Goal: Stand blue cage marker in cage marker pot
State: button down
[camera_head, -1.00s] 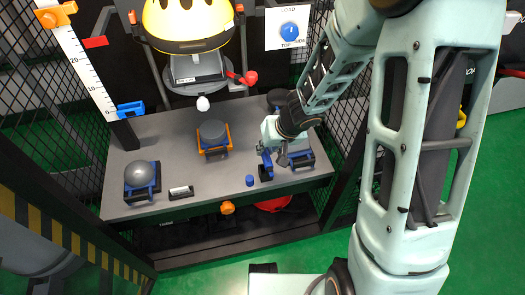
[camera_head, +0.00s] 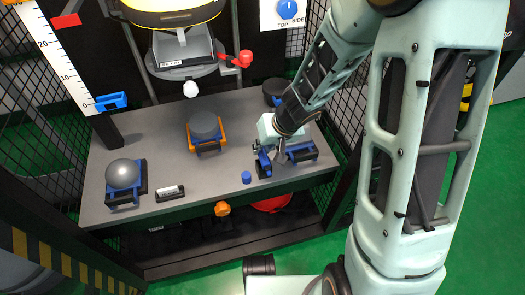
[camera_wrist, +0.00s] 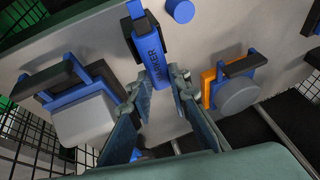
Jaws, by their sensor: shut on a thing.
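The blue cage marker (camera_head: 263,160), a blue bar with black parts, is on the grey bench by my gripper (camera_head: 277,170). In the wrist view the marker (camera_wrist: 150,46) shows the word MARKER and its near end lies between my fingertips (camera_wrist: 160,78). My gripper is shut on it, and the fingers partly hide its near end. A short blue cylinder (camera_head: 246,177) stands just left of the marker, apart from it. It also shows in the wrist view (camera_wrist: 180,10). I cannot tell whether this cylinder is the cage marker pot.
A blue-framed weight (camera_head: 303,152) stands close right of my gripper. An orange-framed weight (camera_head: 204,126), a grey ball in a blue frame (camera_head: 123,174) and a small black-and-white block (camera_head: 170,193) are farther left. Mesh walls flank the bench (camera_head: 235,110).

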jog(key=shift+f, duration=0.5)
jog(key=c, duration=1.8)
grip_release()
jog(key=shift+r, duration=0.1)
jog(key=shift+r, duration=0.2)
jog(key=shift+p+v, duration=4.75)
jog(key=shift+v, duration=1.5)
jog(key=shift+w+a, duration=0.1)
